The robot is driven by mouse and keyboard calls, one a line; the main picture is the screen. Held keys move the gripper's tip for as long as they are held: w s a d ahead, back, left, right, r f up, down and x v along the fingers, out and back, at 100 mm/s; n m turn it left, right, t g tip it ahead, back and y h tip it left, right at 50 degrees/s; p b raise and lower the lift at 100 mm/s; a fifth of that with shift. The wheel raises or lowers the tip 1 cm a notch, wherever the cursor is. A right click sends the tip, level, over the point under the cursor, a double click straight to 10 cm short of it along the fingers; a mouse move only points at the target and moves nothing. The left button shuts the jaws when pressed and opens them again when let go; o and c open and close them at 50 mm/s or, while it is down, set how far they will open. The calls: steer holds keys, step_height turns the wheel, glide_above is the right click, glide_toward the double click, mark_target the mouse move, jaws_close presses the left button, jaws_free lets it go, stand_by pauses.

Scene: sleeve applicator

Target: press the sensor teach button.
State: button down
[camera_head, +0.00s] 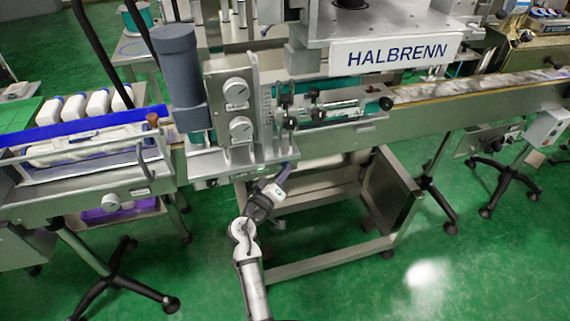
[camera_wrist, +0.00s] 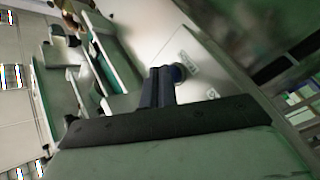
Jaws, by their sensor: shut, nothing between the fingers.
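My gripper (camera_head: 285,172) is shut and empty. In the head view it points up at the underside of the front plate of the sleeve applicator (camera_head: 230,160), below its two grey dials. In the wrist view the shut dark fingers (camera_wrist: 160,72) reach toward a pale metal panel (camera_wrist: 150,25). A small round dark blue part (camera_wrist: 179,73) shows right beside the fingertips, with small white labels near it. I cannot tell whether this part is the sensor teach button, or whether the fingers touch it. No other teach button can be made out in the head view.
A conveyor (camera_head: 480,88) runs across the machine, with white bottles (camera_head: 98,103) at the left. An open metal frame stand (camera_head: 340,190) is right of my arm. Wheeled stand legs (camera_head: 110,275) stand at the lower left. Green floor (camera_head: 480,270) is clear in front.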

steer(key=shift+w+a, duration=0.1)
steer(key=shift+w, duration=0.2)
steer(key=shift+s, duration=0.1)
stand_by(0.4)
steer(key=shift+s+d, duration=0.25)
steer(key=shift+s, duration=0.45)
steer(key=shift+s, duration=0.1)
steer(key=s, duration=0.1)
steer(key=s+d, duration=0.1)
steer(key=s, duration=0.1)
steer(key=s+b, duration=0.1)
steer(key=shift+s+d, duration=0.3)
stand_by(0.6)
